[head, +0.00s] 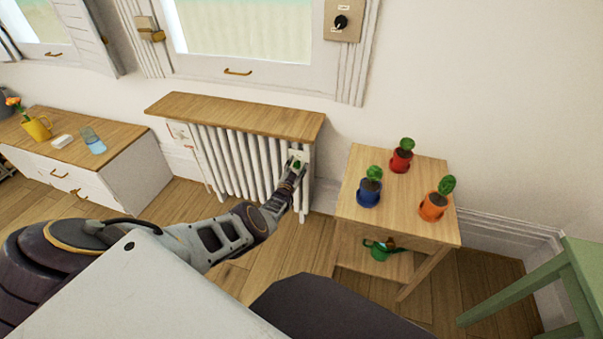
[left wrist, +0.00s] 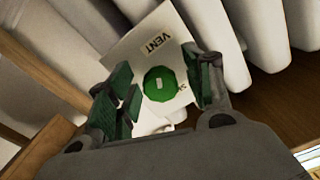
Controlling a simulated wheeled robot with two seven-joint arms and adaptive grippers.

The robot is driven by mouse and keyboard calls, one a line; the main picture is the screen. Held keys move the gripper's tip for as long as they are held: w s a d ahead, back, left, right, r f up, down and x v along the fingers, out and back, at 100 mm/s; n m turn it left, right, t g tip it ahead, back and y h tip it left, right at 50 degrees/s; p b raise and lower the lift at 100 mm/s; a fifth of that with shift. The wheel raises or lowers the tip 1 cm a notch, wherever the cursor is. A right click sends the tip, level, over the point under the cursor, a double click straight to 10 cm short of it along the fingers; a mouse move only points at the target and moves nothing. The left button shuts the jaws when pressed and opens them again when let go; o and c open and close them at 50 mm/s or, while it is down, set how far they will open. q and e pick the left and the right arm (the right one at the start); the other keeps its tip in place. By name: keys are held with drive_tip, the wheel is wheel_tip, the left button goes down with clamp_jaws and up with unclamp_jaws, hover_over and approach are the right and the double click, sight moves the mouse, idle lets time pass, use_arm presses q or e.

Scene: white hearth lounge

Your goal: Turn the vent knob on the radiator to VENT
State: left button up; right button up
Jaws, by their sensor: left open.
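The vent knob is a green round knob (left wrist: 159,84) with a pale mark on it, on a white plate (left wrist: 172,40) that carries the word VENT and a second, partly hidden label. It also shows small and green in the head view (head: 296,165), at the upper right end of the white radiator (head: 235,160). My left gripper (left wrist: 160,90) is open, with one dark green-padded finger on each side of the knob. I cannot tell whether the fingers touch it. In the head view the left gripper (head: 293,172) is at the radiator's right end. My right gripper is not in view.
A wooden shelf (head: 235,115) tops the radiator. To its right a small wooden table (head: 395,215) holds three potted plants, with a green watering can (head: 380,250) below. A green stool (head: 540,285) stands far right. A white dresser (head: 135,190) stands left.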

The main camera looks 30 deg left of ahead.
use_arm(q)
drive_tip(key=shift+f+m, duration=0.1)
drive_tip(key=shift+m, duration=0.5)
drive_tip(key=shift+m+b, duration=0.55)
drive_tip(key=shift+m, duration=0.25)
drive_tip(key=m+b, duration=0.1)
drive_tip(key=m, duration=0.3)
drive_tip(key=shift+m, duration=0.3)
drive_tip(key=shift+m+b, duration=0.65)
drive_tip(key=shift+m, duration=1.25)
drive_tip(key=shift+m+b, duration=0.55)
drive_tip(key=shift+m, duration=1.35)
drive_tip(key=shift+m+b, duration=0.65)
drive_tip(key=shift+m, duration=1.65)
drive_tip(key=shift+m+b, duration=0.4)
drive_tip(key=shift+m, duration=1.3)
drive_tip(key=shift+m+b, duration=0.3)
drive_tip(key=shift+m, duration=2.5)
